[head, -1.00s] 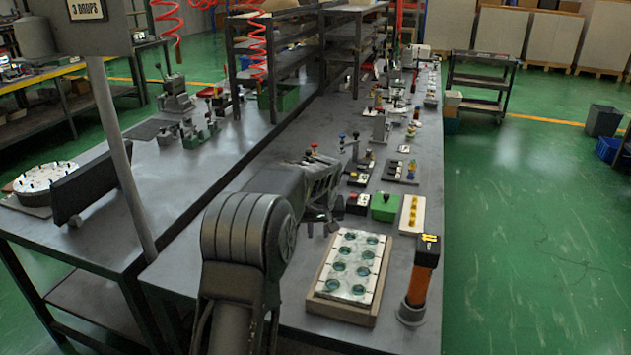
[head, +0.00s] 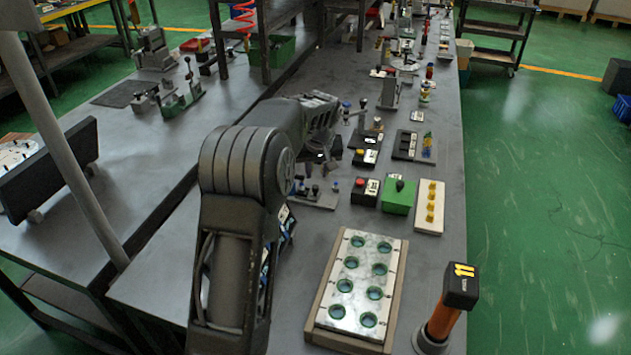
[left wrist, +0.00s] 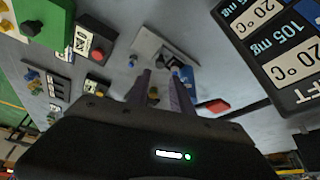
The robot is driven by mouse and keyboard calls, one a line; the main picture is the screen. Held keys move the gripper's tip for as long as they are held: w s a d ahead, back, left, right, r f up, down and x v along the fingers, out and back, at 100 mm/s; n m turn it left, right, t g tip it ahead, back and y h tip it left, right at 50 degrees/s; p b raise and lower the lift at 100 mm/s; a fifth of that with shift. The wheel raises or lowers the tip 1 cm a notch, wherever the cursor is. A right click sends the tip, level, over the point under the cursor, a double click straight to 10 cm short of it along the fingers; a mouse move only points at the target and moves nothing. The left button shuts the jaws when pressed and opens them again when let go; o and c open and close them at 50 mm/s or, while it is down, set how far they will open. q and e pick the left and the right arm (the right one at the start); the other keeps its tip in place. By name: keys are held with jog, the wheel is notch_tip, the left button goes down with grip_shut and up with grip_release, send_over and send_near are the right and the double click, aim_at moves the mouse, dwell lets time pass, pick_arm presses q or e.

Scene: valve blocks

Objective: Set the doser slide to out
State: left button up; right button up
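My left gripper (head: 326,166) is over the left part of the bench; its fingers are small and partly hidden in the head view. In the left wrist view its two fingers (left wrist: 161,92) stand apart, with a small amber knob visible between them; I cannot tell whether they touch it. Below the gripper in the head view is a grey plate with small dark levers (head: 316,196). A pale plate (left wrist: 165,45) with a knob and a blue part lie beyond the fingers in the wrist view. I cannot tell which part is the doser slide. My right gripper is out of view.
A tray with round green holes (head: 340,313) and an orange post (head: 440,320) are nearer. A display panel (left wrist: 275,45) is near the wrist camera.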

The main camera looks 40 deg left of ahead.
aim_at(316, 187)
pick_arm(q)
jog(key=shift+p+x, duration=0.7)
jog(key=shift+x, duration=3.3)
grip_shut()
